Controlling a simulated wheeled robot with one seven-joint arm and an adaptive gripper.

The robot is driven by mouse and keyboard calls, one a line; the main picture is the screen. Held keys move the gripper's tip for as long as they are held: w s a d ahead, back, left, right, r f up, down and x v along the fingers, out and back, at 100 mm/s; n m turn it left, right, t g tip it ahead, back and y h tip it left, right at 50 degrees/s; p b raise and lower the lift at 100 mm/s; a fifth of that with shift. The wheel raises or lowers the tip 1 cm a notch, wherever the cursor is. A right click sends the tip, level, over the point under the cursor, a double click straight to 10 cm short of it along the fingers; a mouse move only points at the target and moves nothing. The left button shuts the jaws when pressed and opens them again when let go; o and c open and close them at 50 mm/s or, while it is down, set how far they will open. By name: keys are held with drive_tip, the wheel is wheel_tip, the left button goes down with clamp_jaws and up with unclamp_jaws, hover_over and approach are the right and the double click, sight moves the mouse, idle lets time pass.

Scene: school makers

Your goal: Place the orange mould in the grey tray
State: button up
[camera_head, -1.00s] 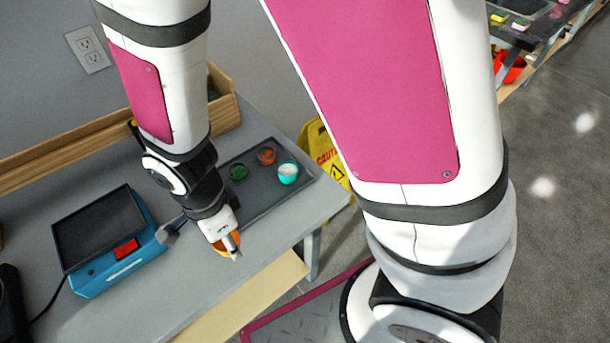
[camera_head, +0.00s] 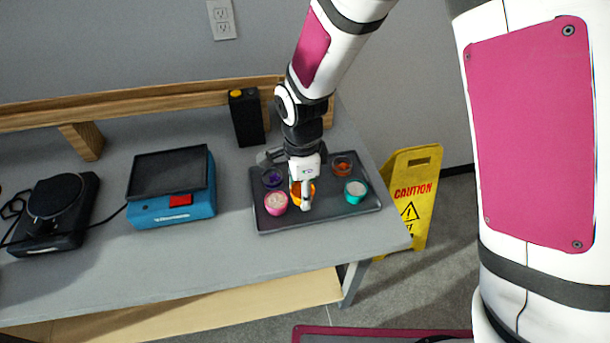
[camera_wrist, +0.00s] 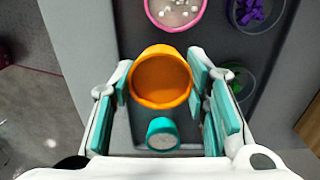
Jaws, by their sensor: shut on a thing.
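The orange mould (camera_head: 309,189) is a round cup, partly hidden behind my gripper (camera_head: 305,200) in the head view. In the wrist view the orange mould (camera_wrist: 160,82) sits between the teal finger pads of my gripper (camera_wrist: 160,90), which is shut on it. The grey tray (camera_head: 330,214) lies on the table, and the mould is over its middle. I cannot tell whether the mould touches the tray floor. In the wrist view the tray floor (camera_wrist: 130,38) shows beyond the mould.
The tray holds a pink cup (camera_head: 276,204), a purple-filled bowl (camera_head: 272,178), an orange-filled bowl (camera_head: 342,167), a teal cup (camera_head: 356,189) and a green-filled bowl (camera_wrist: 236,80). A black box (camera_head: 246,118) stands behind. A blue scale (camera_head: 172,190) is left.

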drive_tip(key=shift+w+f, duration=0.1)
drive_tip(key=shift+w, duration=0.8)
drive_tip(key=shift+w+f, duration=0.1)
drive_tip(key=shift+f, duration=1.65)
drive_tip(key=o, duration=1)
drive_tip(key=shift+f, duration=0.15)
wheel_tip(320, 180, up, 12)
drive_tip(key=shift+a+r, duration=0.1)
drive_tip(key=shift+r, duration=0.1)
